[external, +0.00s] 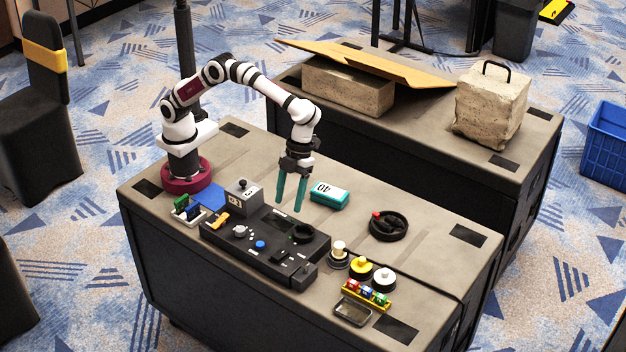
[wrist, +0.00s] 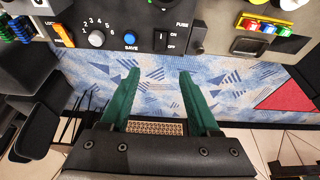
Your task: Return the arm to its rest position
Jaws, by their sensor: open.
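My gripper (external: 291,190) has two teal fingers and points down above the back edge of the black control panel (external: 222,238). The fingers are apart with nothing between them. In the wrist view my gripper (wrist: 158,75) is also open and empty, with the panel (wrist: 115,12) along the top of the picture. The panel carries an orange switch, a grey knob, a blue button and an on/off fuse switch. My arm is raised and bent over the table from its dark red base at the table's left end.
A teal and white box (external: 329,195) lies right of my gripper. A black round tray (external: 388,226), several round pieces and a yellow rack (external: 366,292) stand farther right. A grey box (external: 243,193) stands left. A second table behind holds stone blocks (external: 491,104) and cardboard.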

